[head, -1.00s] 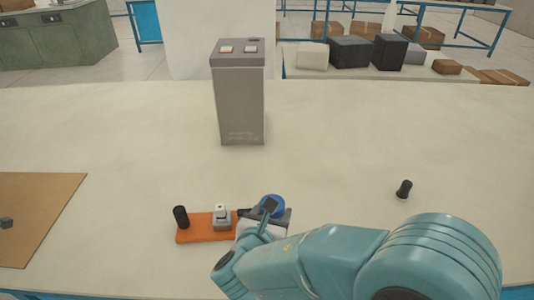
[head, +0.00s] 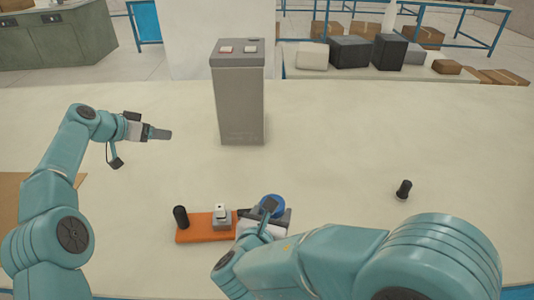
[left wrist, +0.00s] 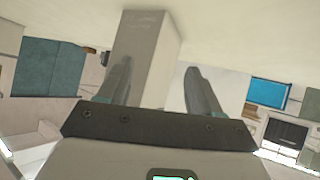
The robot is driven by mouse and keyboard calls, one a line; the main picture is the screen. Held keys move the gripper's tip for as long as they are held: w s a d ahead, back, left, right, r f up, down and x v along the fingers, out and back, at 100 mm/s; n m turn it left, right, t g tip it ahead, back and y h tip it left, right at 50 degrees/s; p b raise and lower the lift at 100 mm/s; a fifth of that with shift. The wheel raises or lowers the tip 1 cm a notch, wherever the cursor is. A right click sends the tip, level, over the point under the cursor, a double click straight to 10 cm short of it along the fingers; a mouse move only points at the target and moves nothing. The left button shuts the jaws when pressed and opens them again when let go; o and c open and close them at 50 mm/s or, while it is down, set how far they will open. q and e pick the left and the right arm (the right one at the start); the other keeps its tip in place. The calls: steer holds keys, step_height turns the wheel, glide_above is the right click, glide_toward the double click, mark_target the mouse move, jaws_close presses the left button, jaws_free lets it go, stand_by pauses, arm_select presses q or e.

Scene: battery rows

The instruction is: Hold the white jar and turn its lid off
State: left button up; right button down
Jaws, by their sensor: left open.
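The jar's blue lid (head: 277,203) shows at the front middle of the table in the head view. The jar's white body is hidden by my right gripper and arm. My right gripper (head: 266,214) is low at the jar, with dark parts on either side of the lid; its grip is hidden. My left gripper (head: 166,134) is raised over the table at the left, well apart from the jar, pointing right. In the left wrist view, its two fingers (left wrist: 158,85) are apart with nothing between them; the jar is not in that view.
An orange base (head: 195,235) with a black cylinder (head: 181,216) and a small white-grey block (head: 221,215) lies left of the jar. A tall grey box (head: 240,100) stands behind. A small black cylinder (head: 404,189) stands at right. The table between is clear.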

arm_select(q)
steer(key=s+d+r+m+g, duration=0.1)
steer(key=s+d+m+g, duration=0.15)
steer(key=d, duration=0.45)
steer(key=s+d+r+m+g, duration=0.1)
steer(key=d+r+m+g, duration=0.1)
steer(key=d+m, duration=0.35)
steer(key=s+d+r+m+g+y, duration=0.2)
steer(key=s+d+r+m+g, duration=0.15)
steer(key=s+d, duration=0.6)
steer(key=s+d+r+m+g+y, duration=0.2)
steer(key=s+d+r+m, duration=0.25)
steer(key=s+d, duration=0.45)
steer(key=d+f, duration=0.1)
steer(key=f, duration=0.7)
steer(key=d+f, duration=0.1)
steer(key=f, duration=0.3)
steer(key=shift+w+d+f, duration=0.3)
steer(key=shift+f, duration=0.1)
steer(key=shift+c, duration=0.3)
steer(key=c, duration=0.8)
steer(key=o, duration=1.2)
